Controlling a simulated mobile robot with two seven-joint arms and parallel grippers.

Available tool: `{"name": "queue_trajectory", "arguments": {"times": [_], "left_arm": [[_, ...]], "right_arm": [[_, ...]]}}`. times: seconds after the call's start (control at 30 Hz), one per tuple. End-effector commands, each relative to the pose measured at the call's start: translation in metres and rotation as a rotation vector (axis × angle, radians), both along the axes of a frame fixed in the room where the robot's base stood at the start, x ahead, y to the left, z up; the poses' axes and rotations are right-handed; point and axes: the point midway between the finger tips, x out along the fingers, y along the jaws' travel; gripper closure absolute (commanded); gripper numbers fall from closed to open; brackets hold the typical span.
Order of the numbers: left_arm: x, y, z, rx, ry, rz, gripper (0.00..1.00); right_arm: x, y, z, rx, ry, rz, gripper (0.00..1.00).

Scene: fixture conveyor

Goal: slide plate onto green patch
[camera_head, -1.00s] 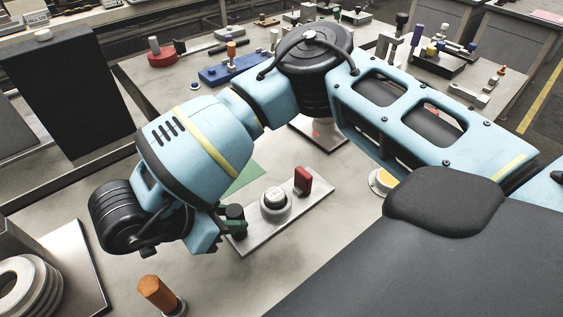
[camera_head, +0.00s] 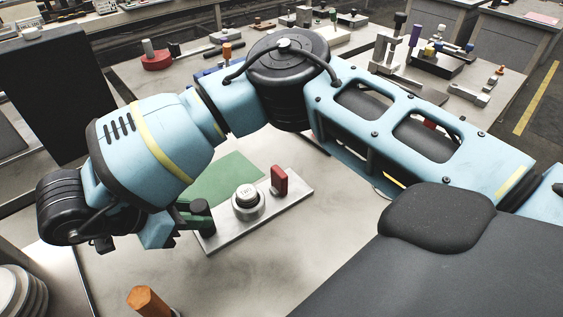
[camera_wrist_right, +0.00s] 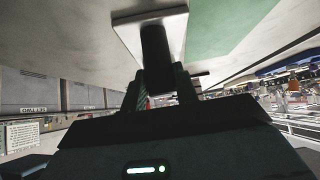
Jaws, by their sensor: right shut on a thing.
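A grey metal plate (camera_head: 272,209) lies on the bench in the head view. It carries a black upright knob (camera_head: 201,207), a round white-topped knob (camera_head: 247,196) and a red block (camera_head: 279,180). The flat green patch (camera_head: 226,178) lies just beyond the plate's far edge; I cannot tell whether the plate covers part of it. My right gripper (camera_head: 192,214) is shut on the black knob at the plate's left end. In the right wrist view the black knob (camera_wrist_right: 156,58) stands between the fingers, with the plate (camera_wrist_right: 173,24) and green patch (camera_wrist_right: 222,28) behind. My left gripper is out of view.
An orange peg (camera_head: 148,301) stands near the front edge. Stacked pale rings (camera_head: 20,292) sit at the lower left. A red round base (camera_head: 157,61) and several other fixtures stand at the back. The bench right of the plate is clear.

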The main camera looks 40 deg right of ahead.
Motion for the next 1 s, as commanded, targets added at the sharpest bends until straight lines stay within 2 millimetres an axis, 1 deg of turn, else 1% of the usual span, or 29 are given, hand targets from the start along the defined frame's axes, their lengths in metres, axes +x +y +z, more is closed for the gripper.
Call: {"name": "queue_trajectory", "arguments": {"times": [0.33,0.6,0.77,1.0], "left_arm": [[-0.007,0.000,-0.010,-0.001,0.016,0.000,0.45],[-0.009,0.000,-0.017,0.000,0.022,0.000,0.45],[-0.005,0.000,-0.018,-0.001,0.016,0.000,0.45],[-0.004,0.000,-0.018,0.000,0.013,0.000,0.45]], "right_arm": [[0.019,0.013,-0.001,0.000,-0.001,0.001,1.00],[0.032,0.022,-0.001,0.000,-0.002,-0.001,1.00],[0.036,0.025,0.000,0.000,-0.001,0.000,1.00],[0.036,0.025,0.001,0.001,-0.002,0.001,1.00]]}}
